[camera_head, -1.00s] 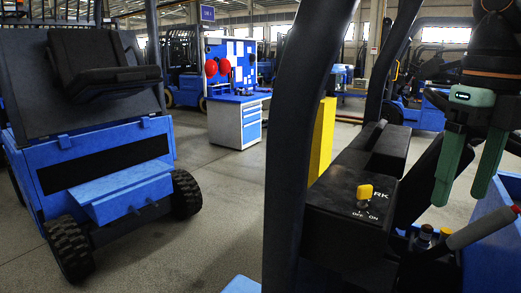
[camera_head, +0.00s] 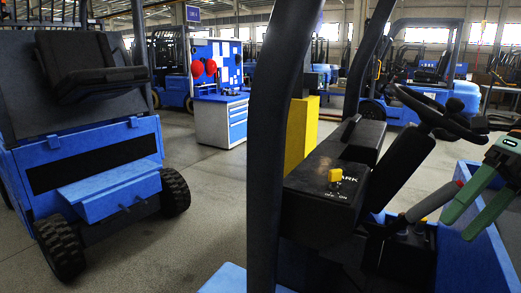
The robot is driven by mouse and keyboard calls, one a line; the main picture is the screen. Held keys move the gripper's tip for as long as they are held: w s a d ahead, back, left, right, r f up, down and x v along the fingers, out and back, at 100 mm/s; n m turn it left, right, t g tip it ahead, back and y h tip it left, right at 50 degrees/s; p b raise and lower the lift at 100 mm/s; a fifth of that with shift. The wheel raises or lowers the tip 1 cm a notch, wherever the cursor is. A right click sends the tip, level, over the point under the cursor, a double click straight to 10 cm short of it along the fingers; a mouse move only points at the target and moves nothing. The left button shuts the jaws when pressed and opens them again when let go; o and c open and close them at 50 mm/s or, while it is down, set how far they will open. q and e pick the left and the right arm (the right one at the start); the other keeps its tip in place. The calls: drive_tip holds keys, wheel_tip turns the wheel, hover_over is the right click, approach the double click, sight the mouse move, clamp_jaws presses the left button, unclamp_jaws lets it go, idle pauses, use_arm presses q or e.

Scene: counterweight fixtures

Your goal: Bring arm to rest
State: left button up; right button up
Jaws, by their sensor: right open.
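My right gripper (camera_head: 468,215) is at the right edge of the head view. Its two green fingers are spread apart and point down and to the left, with nothing between them. It hangs near a grey lever (camera_head: 432,202) with a red tip, above a blue panel. A yellow switch knob (camera_head: 335,176) sits upright on the black console (camera_head: 318,202), marked PARK, OFF and ON, well to the left of the gripper. My left gripper does not show.
A black steering wheel (camera_head: 433,112) stands behind the lever. A thick black post (camera_head: 268,140) rises in front of the console. A blue forklift (camera_head: 88,150) stands at left, with a blue-drawer cabinet (camera_head: 222,122) behind. Grey floor between them is clear.

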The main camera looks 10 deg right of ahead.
drive_tip(key=s+a+f+m+t+y, duration=0.1)
drive_tip(key=a+f+m+t+y, duration=0.1)
drive_tip(key=f+y, duration=0.6)
drive_tip(key=s+a+f+m+t+y, duration=0.1)
drive_tip(key=a+f+y, duration=0.1)
drive_tip(key=f+y, duration=0.6)
drive_tip(key=w+a+f+m+t+h, duration=0.2)
drive_tip(key=w+f+m+t+h, duration=0.6)
drive_tip(key=m+t, duration=0.55)
wheel_tip(320, 180, down, 10)
drive_tip(key=m+h, duration=0.8)
drive_tip(key=h, duration=0.1)
drive_tip(key=s+a+f+m+g+h, duration=0.15)
drive_tip(key=s+f+g, duration=0.25)
drive_tip(key=s+f, duration=0.4)
drive_tip(key=s+a+f+m+g+h, duration=0.1)
drive_tip(key=s+f+m+g+h, duration=0.2)
drive_tip(key=s+f+g, duration=0.5)
drive_tip(key=w+a+m+t+p, duration=0.1)
drive_tip(key=w+a+m+t, duration=0.2)
drive_tip(key=a, duration=0.8)
drive_tip(key=shift+f+m+t+y, duration=0.35)
drive_tip(key=shift+m+t, duration=0.4)
drive_tip(key=shift+m, duration=0.25)
